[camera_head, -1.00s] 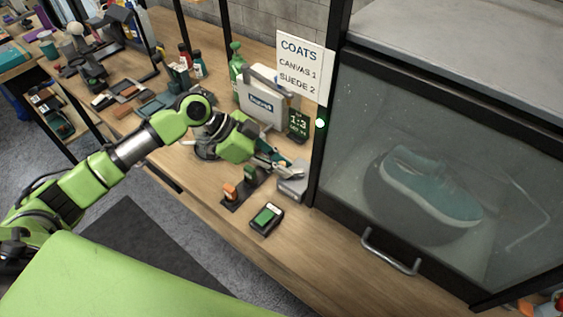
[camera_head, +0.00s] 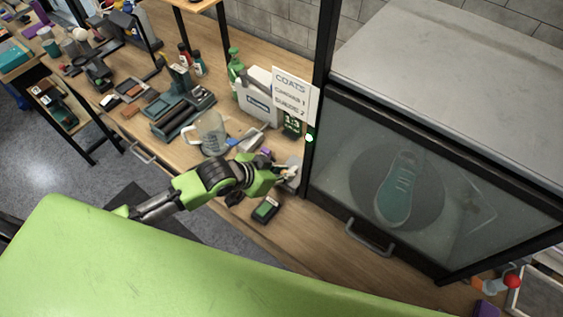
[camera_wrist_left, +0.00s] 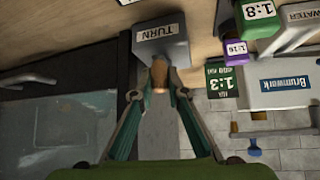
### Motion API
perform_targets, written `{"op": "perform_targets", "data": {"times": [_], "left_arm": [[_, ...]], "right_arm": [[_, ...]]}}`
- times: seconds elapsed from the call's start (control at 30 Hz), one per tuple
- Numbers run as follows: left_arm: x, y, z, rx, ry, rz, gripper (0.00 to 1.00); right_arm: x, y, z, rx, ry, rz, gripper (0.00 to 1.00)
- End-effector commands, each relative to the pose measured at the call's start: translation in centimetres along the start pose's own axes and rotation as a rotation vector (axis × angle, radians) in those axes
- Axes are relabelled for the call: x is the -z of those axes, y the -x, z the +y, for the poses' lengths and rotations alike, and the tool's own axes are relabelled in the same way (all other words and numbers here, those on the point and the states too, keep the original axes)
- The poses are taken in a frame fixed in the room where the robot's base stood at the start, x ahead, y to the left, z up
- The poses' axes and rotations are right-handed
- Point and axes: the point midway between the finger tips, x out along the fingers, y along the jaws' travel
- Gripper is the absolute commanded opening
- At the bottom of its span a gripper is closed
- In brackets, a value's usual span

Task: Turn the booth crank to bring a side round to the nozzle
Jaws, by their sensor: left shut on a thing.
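My left gripper (camera_head: 284,172) is at the crank box beside the booth's left post. In the left wrist view its fingers (camera_wrist_left: 160,88) are closed around the crank's wooden knob (camera_wrist_left: 160,72), in front of the grey box marked TURN (camera_wrist_left: 162,42). In the head view the arm and gripper hide most of the crank. The teal sneaker (camera_head: 397,190) lies on the round turntable (camera_head: 371,199) behind the booth's glass, its long axis running roughly up and down in the picture. My right gripper is not in view.
A small device with a green screen (camera_head: 265,209) lies on the bench near my left gripper. A clear jug (camera_head: 209,132) and a white Brumwork canister (camera_head: 259,105) stand behind it. The booth door's handle (camera_head: 369,239) sticks out at the front. A COATS sign (camera_head: 291,93) hangs by the post.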

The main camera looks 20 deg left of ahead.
Motion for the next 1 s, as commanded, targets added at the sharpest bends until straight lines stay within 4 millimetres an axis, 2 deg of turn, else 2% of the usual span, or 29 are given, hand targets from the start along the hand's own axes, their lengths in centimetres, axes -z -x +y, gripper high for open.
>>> {"op": "perform_targets", "data": {"times": [0.03, 0.2, 0.77, 0.8, 0.83, 0.87, 1.0], "left_arm": [[0.3, 0.2, 0.3, 0.011, 0.016, 0.001, 0.0], [0.2, 0.1, 0.5, 0.048, 0.052, 0.002, 0.0], [0.1, -0.1, 0.5, 0.069, 0.071, 0.002, 0.0], [0.1, -0.1, 0.5, 0.069, 0.071, 0.001, 0.19], [0.1, -0.1, 0.5, 0.069, 0.071, 0.001, 0.27], [0.1, -0.1, 0.5, 0.069, 0.071, 0.001, 0.32], [0.1, -0.1, 0.5, 0.07, 0.07, 0.001, 0.32]], "right_arm": [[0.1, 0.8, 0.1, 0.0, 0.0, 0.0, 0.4], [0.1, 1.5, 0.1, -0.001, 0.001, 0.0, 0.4], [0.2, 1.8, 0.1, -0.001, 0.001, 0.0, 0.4], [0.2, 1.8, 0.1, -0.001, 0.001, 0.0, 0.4], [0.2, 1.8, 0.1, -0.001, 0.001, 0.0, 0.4], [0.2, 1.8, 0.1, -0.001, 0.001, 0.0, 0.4], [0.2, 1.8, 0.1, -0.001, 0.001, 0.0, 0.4]]}}
